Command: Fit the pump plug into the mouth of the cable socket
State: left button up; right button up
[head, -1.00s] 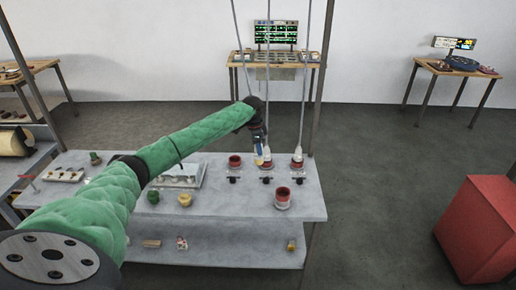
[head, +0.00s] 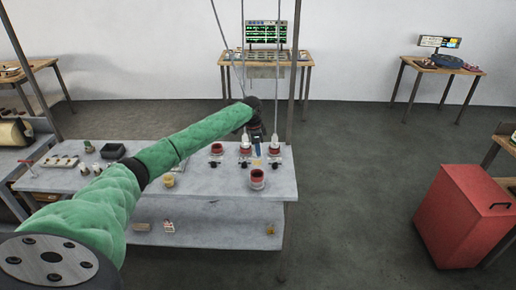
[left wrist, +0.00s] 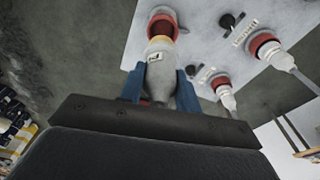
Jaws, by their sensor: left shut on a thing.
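My left gripper (left wrist: 160,88) is shut on the pump plug (left wrist: 160,70), a grey-white body with a small label and a yellow band near its front end. In the head view the left gripper (head: 257,143) hangs over the shelf, above the loose red-and-white cup-shaped socket (head: 257,183). In the left wrist view a socket with an open red mouth (left wrist: 160,14) lies straight beyond the plug's front end. I take it as the cable socket. The front end overlaps its rim in the picture; I cannot tell whether they touch. My right gripper is not in view.
Two neighbouring sockets hold white plugs (left wrist: 281,61) with cables rising from them. Another red socket (head: 217,149) stands at the left end of that row. Black knobs stand before the row. A red cabinet (head: 465,215) stands on the floor at right.

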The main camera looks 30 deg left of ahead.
pick_arm(q)
jog(key=shift+w+a+f, duration=0.1)
jog(key=shift+a+f, duration=0.15)
jog(key=shift+a, duration=0.1)
jog(key=shift+d+r, duration=0.4)
jog(key=shift+d, duration=0.1)
jog(key=shift+a+f+p, duration=0.1)
jog(key=shift+a+p, duration=0.15)
jog(key=shift+p, duration=0.2)
jog(key=shift+f, duration=0.45)
jog(key=shift+d+f+b, duration=0.1)
jog(key=shift+f+b, duration=0.3)
jog(key=shift+f, duration=1.65)
jog(key=shift+f, duration=0.1)
